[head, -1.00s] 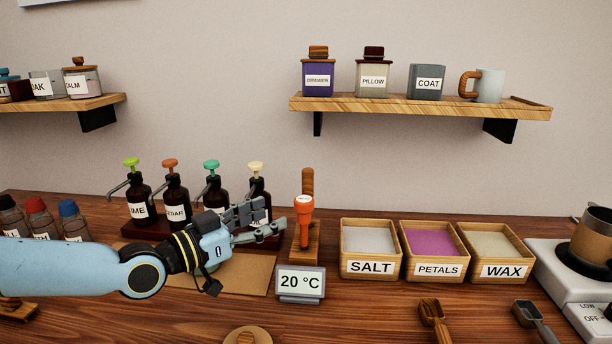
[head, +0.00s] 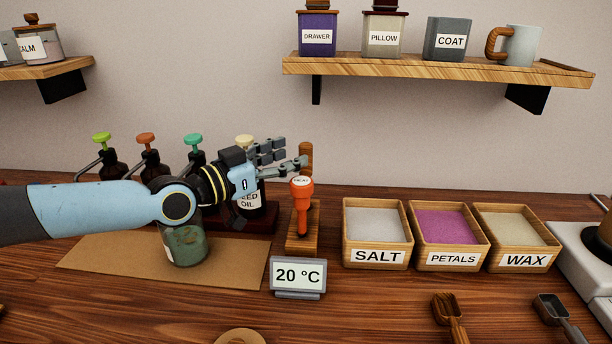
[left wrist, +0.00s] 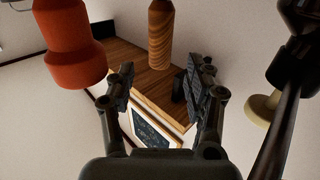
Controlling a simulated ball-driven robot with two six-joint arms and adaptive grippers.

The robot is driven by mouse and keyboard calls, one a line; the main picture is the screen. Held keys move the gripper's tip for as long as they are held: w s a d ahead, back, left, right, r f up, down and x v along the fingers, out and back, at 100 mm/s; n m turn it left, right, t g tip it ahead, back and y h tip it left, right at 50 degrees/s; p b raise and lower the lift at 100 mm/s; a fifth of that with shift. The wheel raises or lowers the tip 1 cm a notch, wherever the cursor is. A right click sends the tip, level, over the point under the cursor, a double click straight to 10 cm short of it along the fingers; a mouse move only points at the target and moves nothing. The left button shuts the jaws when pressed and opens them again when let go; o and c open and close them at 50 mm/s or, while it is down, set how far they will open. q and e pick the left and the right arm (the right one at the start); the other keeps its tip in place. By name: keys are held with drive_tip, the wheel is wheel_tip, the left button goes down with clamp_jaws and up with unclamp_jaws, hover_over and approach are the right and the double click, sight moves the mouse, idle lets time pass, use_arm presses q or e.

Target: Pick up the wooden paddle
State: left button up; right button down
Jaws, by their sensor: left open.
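An upright wooden handle (head: 306,153), which looks like the wooden paddle's, rises behind an orange tool (head: 302,205) at a wooden stand (head: 315,240). Its lower part is hidden in the head view. My left gripper (head: 290,154) is open and empty, its fingertips close to the handle's upper part. In the left wrist view the handle (left wrist: 160,35) shows beyond and between the open fingers (left wrist: 161,85), and the orange tool (left wrist: 70,45) is to the left. I cannot tell whether any finger touches the handle. My right gripper is not in view.
Pump bottles (head: 197,160) stand behind my left arm. A green-filled glass jar (head: 186,246) stands on a brown mat (head: 110,262). A temperature display (head: 298,275) is in front of the stand, and a salt box (head: 376,258) is to its right. A shelf (head: 430,66) is above.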

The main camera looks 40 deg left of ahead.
sight(300, 152)
use_arm(q)
drive_tip(key=w, duration=0.1)
drive_tip(key=w+b, duration=0.1)
drive_tip(key=w, duration=0.1)
drive_tip(key=w+b, duration=0.1)
drive_tip(key=w, duration=0.1)
drive_tip(key=shift+d+f, duration=0.15)
drive_tip(key=shift+d, duration=0.1)
drive_tip(key=c, duration=1)
clamp_jaws()
